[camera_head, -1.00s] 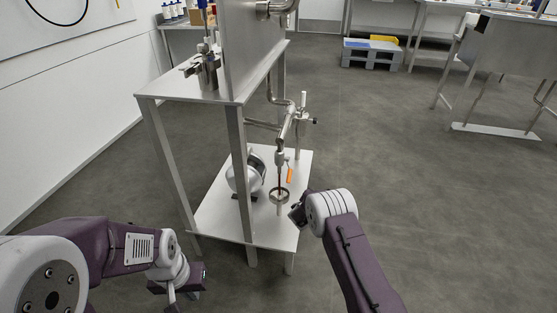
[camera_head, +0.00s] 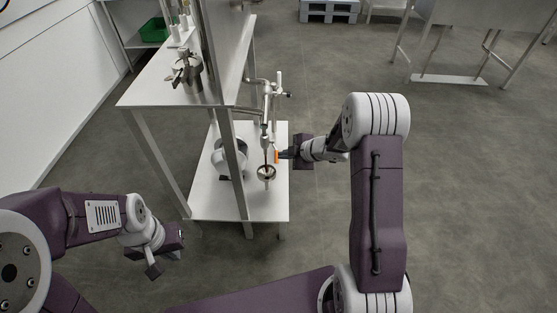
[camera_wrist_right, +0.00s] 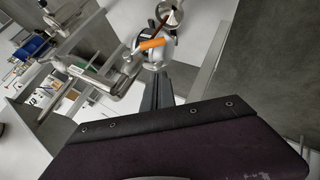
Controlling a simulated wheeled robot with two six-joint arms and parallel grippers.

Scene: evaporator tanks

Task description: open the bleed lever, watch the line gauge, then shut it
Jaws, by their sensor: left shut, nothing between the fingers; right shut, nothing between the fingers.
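The bleed lever (camera_head: 276,157) is a small orange handle on the steel pipework above the stand's lower shelf. It also shows in the right wrist view (camera_wrist_right: 151,44). My right gripper (camera_head: 284,154) is shut and empty, with its tip just right of the lever; I cannot tell whether they touch. My left gripper (camera_head: 166,256) is shut and empty, low at the left and away from the pipework. A small steel cup (camera_head: 266,173) sits below the pipe's lower end. I cannot make out a line gauge dial in either view.
The pipework (camera_head: 267,110) rises beside the stand's front leg (camera_head: 232,160). A white rounded housing (camera_head: 220,158) stands on the lower shelf (camera_head: 262,210). Steel fittings (camera_head: 185,70) rest on the upper shelf. Grey floor (camera_head: 470,190) is free at the right.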

